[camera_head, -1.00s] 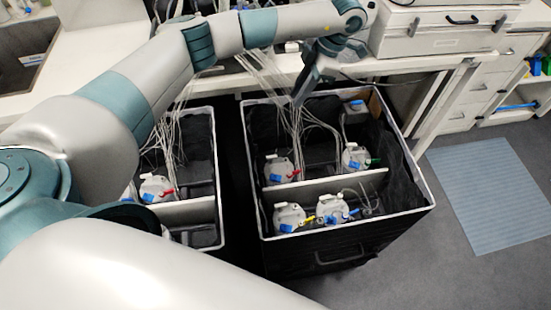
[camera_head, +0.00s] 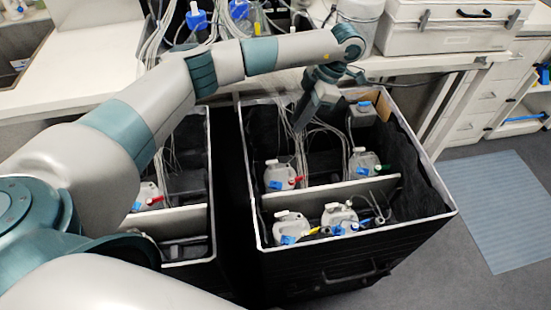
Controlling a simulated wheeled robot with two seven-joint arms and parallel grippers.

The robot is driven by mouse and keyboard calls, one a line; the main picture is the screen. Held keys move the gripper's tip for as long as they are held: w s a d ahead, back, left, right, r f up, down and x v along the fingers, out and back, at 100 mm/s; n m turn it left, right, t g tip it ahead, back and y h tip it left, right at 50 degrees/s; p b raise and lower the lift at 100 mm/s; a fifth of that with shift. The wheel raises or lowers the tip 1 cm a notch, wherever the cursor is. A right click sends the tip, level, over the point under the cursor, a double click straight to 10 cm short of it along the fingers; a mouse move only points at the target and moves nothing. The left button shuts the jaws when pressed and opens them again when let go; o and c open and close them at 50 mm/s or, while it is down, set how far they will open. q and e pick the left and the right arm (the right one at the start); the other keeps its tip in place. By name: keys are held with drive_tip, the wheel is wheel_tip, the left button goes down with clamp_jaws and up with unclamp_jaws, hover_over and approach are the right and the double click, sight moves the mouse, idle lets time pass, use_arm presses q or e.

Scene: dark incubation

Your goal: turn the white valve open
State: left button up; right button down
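Several white jugs with coloured valves stand in a large black bin (camera_head: 330,262) with a white rim. A jug with a red valve (camera_head: 278,175) and one with a green valve (camera_head: 361,162) are in the back compartment. Jugs with a yellow valve (camera_head: 291,226) and a blue one (camera_head: 340,214) are in front. I cannot make out which valve is the white one; white parts and tubes near the front right jug are too small to tell. My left gripper (camera_head: 301,122) points down over the back compartment, above the jugs and beside the tubes; its fingers are unclear. My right gripper is not in view.
A white divider (camera_head: 330,192) splits the bin. Bundled thin tubes (camera_head: 298,145) hang into it. A second black bin (camera_head: 187,264) with a jug (camera_head: 147,194) stands left. A white bench (camera_head: 105,62) runs behind. A blue-grey mat (camera_head: 507,205) lies on open floor at right.

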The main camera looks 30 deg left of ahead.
sight(274, 161)
use_arm(q)
drive_tip(key=shift+f, duration=0.1)
